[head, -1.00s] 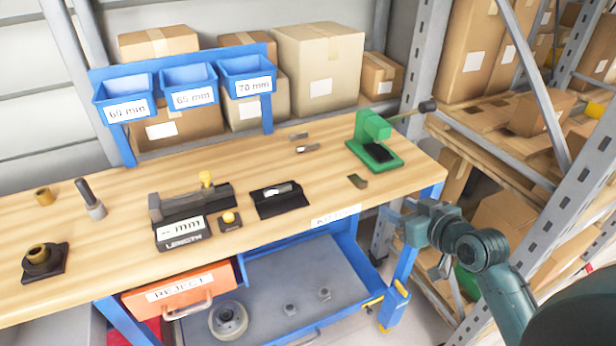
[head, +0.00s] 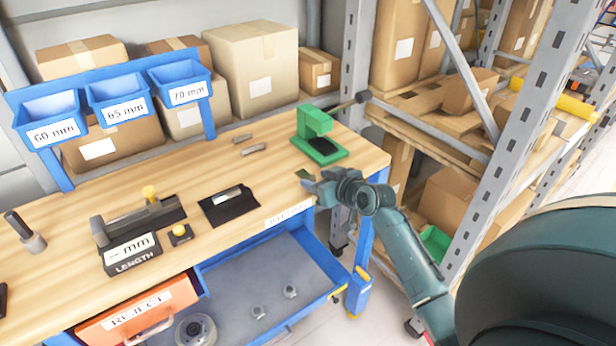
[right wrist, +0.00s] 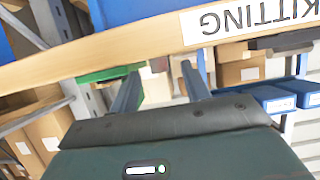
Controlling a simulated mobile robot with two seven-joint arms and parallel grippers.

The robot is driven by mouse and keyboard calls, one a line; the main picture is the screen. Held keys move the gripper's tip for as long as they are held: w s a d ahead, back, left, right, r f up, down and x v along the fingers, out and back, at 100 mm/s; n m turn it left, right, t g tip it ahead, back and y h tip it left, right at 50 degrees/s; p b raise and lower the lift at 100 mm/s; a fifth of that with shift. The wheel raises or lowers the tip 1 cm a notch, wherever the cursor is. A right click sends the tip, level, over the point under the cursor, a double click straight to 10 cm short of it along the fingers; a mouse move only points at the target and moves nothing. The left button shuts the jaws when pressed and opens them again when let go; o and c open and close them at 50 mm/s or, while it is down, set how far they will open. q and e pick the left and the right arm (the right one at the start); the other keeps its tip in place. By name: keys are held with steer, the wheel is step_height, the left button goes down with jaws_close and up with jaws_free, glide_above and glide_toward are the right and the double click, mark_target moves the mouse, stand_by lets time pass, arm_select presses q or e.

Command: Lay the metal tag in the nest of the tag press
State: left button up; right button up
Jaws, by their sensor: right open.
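The green tag press (head: 318,138) stands at the right back end of the bench, its lever pointing right. Its dark nest (head: 324,150) is on the base and looks empty. The tag cannot be made out there. My left gripper is out of view.
A black holder (head: 231,210) with a metal piece and a length gauge (head: 130,255) stand left. Two small metal bars (head: 248,145) lie behind. An open drawer (head: 265,272) juts out below the KITTING label (right wrist: 250,16). A shelf upright (head: 354,60) stands to the right.

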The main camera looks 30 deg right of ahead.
steer(key=shift+w+a+f, duration=0.1)
steer(key=shift+w+f, duration=0.2)
steer(key=shift+w, duration=0.3)
steer(key=shift+c, duration=0.4)
jaws_close()
